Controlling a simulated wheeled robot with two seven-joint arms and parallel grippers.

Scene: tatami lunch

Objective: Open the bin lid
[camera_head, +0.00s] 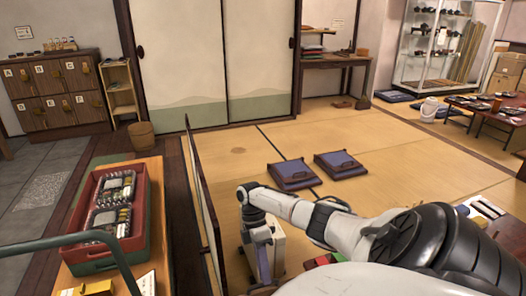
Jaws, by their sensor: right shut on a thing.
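No bin lid can be made out for certain. A round wooden tub (141,137) stands on the floor by the small shelf, and a white bucket (429,109) stands far right by the low table; I cannot tell if either is the bin. My right arm reaches in from the lower right and bends down at the wrist. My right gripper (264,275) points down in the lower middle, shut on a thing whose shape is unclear. A pale upright panel shows beside it. My left gripper is not in view.
A red and green crate (73,240) with packed trays sits on a wooden counter (150,240) at left. A thin dark screen (203,200) stands between the counter and my right gripper. Two purple cushions (290,173) lie on open tatami beyond.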

